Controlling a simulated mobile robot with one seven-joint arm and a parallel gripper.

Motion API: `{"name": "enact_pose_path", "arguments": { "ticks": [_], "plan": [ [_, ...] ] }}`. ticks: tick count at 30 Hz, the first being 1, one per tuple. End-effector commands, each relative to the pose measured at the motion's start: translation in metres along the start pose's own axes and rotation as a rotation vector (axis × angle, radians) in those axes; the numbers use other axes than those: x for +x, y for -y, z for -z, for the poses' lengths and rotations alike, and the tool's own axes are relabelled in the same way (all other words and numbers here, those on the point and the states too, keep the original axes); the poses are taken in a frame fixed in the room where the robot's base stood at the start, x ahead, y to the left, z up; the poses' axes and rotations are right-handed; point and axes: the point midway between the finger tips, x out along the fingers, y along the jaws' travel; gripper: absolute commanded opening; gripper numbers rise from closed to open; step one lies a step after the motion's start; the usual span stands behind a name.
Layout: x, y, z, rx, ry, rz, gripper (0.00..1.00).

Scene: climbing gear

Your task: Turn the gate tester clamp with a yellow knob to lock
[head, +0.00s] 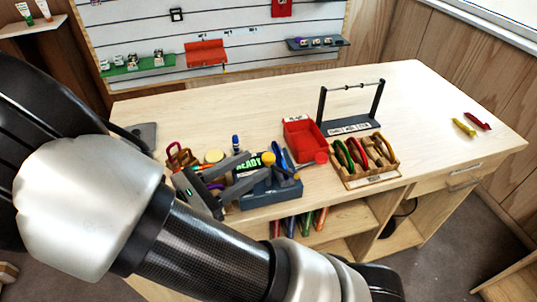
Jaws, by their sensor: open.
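The gate tester (262,190) is a blue-grey box near the front edge of the bench, with a lit display reading "READY". A yellow knob (268,159) stands at its top, beside blue and dark parts. A red knob (321,157) shows to its right. My gripper (250,170) comes in from the left with its two grey fingers apart, around the display area and close to the yellow knob. I cannot tell whether a finger touches the tester or the knob. The fingers hide part of the tester, and the clamp's exact angle is unclear.
A red tray (303,140) and a wooden rack (366,179) with coloured carabiners stand to the right. A dark frame with a crossbar (350,128) is behind them. Small items, including a red-brown one (181,157), crowd the left. The bench's right side (430,110) is mostly clear.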

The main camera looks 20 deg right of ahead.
Motion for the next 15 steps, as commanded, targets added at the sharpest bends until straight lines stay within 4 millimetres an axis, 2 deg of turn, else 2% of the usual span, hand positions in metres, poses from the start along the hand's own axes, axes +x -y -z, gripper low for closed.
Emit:
{"name": "enact_pose_path", "arguments": {
  "ticks": [1,6,10,15],
  "plan": [
    [0.012,0.001,-0.001,-0.002,0.002,0.004,0.41],
    [0.041,0.001,0.0,0.0,0.001,0.003,0.41],
    [0.055,0.0,0.0,-0.001,0.0,0.001,0.41],
    [0.062,0.0,0.0,0.0,0.0,0.001,0.41]
  ]
}}
